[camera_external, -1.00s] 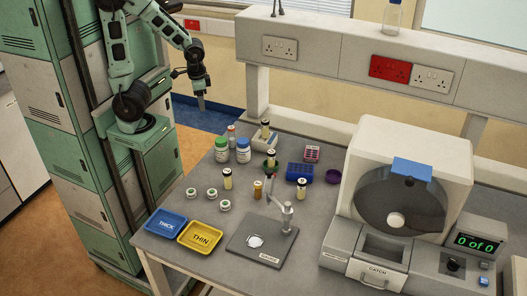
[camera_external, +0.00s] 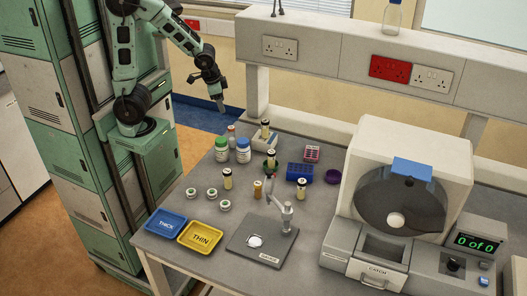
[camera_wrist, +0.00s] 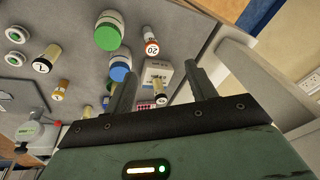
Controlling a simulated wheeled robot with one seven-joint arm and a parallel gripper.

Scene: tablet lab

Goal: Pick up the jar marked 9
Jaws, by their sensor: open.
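My gripper (camera_external: 222,110) is open and empty, raised near the table's far left corner. In the wrist view its two fingers (camera_wrist: 160,70) stand apart. Several dark-capped jars are in view: one on a small white stand (camera_external: 265,130), one near the table's middle (camera_external: 227,180), one by a green ring (camera_external: 271,163) and one to the right (camera_external: 301,189). In the wrist view, a dark-capped jar (camera_wrist: 158,97) lies in line with the gap between the fingers, beyond them. I cannot make out which jar is marked 9.
Two large bottles, green-capped (camera_external: 221,150) and blue-capped (camera_external: 243,152), and a small jar marked 20 (camera_wrist: 151,42) stand near the corner. A blue rack (camera_external: 300,172), a metal stand (camera_external: 262,245), trays (camera_external: 200,237) and a large machine (camera_external: 405,190) occupy the table.

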